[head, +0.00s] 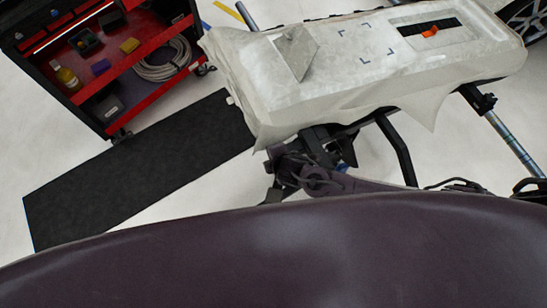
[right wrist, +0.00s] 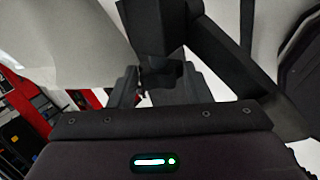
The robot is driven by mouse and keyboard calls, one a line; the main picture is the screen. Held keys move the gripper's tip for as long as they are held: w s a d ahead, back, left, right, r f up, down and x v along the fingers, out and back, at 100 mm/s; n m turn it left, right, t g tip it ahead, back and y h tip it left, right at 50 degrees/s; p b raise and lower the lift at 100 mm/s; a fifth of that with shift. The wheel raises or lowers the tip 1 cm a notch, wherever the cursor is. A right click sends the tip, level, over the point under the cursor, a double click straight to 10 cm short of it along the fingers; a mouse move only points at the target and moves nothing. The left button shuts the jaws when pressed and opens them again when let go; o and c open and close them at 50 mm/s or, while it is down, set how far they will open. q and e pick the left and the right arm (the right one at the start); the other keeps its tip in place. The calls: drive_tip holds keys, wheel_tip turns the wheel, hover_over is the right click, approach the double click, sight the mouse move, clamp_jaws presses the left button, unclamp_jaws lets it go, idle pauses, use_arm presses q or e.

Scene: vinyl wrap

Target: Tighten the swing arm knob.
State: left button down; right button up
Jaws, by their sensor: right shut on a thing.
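The black swing arm knob (right wrist: 160,73) shows in the right wrist view, at the lower end of a black post. My right gripper (right wrist: 157,88) has one finger on each side of it and is shut on it. In the head view, my dark right arm reaches in below the near left corner of the covered bench, among the black support parts (head: 322,138). The knob itself cannot be made out there. How tight the knob is cannot be told. My left gripper is not in view.
A red and black tool cart (head: 105,65) stands at upper left. A black mat (head: 140,165) lies on the pale floor.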

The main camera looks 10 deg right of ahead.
idle(0.3)
drive_tip(key=o, duration=1)
